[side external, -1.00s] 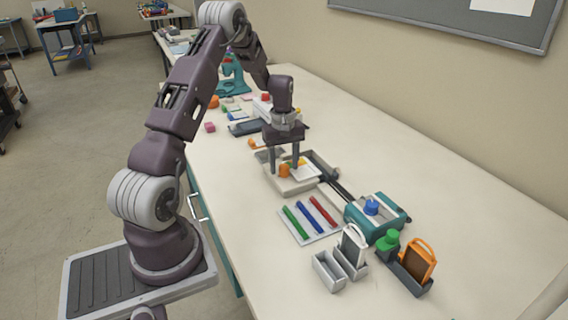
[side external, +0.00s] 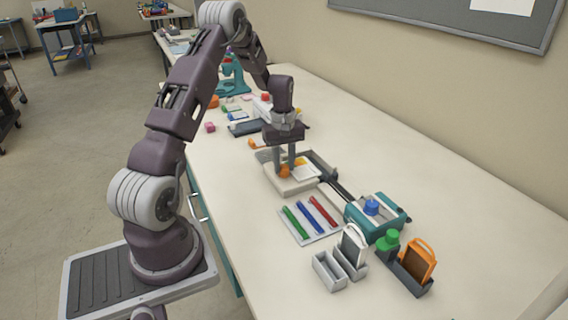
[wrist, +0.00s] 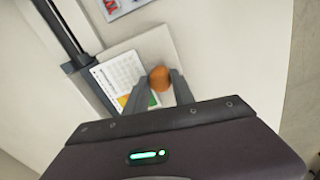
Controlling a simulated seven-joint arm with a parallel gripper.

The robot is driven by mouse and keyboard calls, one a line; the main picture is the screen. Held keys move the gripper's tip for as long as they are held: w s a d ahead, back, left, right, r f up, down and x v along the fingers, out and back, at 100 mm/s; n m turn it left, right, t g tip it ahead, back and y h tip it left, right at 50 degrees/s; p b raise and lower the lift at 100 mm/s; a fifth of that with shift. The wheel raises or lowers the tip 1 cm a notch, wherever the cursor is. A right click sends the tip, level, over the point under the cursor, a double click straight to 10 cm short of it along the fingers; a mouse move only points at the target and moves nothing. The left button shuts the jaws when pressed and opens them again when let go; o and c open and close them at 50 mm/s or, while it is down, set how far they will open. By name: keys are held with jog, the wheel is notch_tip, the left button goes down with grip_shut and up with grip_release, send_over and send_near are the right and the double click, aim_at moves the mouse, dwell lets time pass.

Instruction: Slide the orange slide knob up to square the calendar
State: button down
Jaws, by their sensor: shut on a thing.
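The orange slide knob (side external: 284,171) sits on the light tray of the laminator (side external: 291,188). My gripper (side external: 285,168) points down at it, with its fingers close together and shut on the knob. In the wrist view the round knob (wrist: 160,78) shows at the tips of my two fingers. The calendar (wrist: 122,78), a white sheet with a printed grid and green and yellow patches at one end, lies flat next to the knob. The calendar also shows in the side view (side external: 306,171), partly hidden behind my fingers.
A dark rail (side external: 340,190) runs from the tray to a teal unit with a blue knob (side external: 371,207). Red, blue and green markers lie on a white mat (side external: 293,237). Grey holders (side external: 328,270) and an orange-handled piece (side external: 420,258) stand at the front right. The table's right side is clear.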

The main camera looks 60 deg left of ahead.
dwell(0.8)
jog(key=shift+w+r, duration=0.1)
jog(key=shift+w, duration=1.45)
jog(key=c, duration=1.1)
grip_release()
jog(key=shift+o, duration=0.2)
notch_tip(320, 180, up, 7)
jog(key=shift+s, duration=0.1)
